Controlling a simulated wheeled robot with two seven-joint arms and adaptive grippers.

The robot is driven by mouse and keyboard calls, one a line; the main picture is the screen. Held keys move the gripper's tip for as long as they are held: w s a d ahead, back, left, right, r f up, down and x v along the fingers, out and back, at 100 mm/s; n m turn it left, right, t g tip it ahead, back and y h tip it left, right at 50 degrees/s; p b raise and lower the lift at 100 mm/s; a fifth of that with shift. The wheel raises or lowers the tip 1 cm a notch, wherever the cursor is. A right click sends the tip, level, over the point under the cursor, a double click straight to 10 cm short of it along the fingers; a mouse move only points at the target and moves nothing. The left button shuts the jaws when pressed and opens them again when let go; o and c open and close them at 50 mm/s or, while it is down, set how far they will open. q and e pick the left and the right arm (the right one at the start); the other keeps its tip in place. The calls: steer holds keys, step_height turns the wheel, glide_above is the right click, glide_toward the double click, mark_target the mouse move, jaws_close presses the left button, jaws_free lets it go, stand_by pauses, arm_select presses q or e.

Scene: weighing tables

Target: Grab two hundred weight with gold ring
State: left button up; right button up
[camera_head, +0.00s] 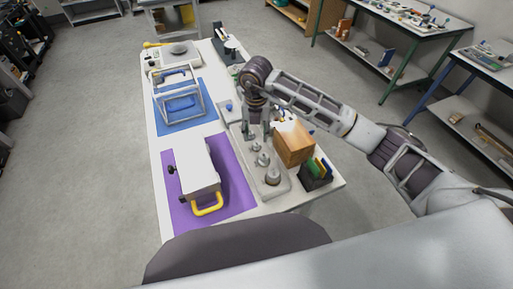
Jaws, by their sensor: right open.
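A grey tray (282,187) on the white table holds several silver weights in a row. The nearest and largest-looking weight (272,177) stands at the tray's near end. A smaller weight (262,159) stands behind it, and another weight (256,147) is farther back. Number marks and a gold ring are too small to tell on any of them. My right gripper (257,131) points down over the far part of the tray, open, just behind the visible weights. Whether a weight stands between its fingers is hidden. My left gripper is out of view.
A wooden box (294,144) and a dark holder with coloured cards (316,175) stand right of the tray. A white box with a yellow handle (198,168) lies on a purple mat (236,186). A clear-framed case (180,99) stands on a blue mat (190,124).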

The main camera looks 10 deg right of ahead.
mark_target(257, 143)
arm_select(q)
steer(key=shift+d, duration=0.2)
arm_select(e)
steer(key=shift+f, duration=0.35)
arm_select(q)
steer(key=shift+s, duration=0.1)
arm_select(e)
steer(key=shift+s+d+f+p, duration=0.15)
steer(key=shift+f+p, duration=0.3)
steer(key=shift+f, duration=2.1)
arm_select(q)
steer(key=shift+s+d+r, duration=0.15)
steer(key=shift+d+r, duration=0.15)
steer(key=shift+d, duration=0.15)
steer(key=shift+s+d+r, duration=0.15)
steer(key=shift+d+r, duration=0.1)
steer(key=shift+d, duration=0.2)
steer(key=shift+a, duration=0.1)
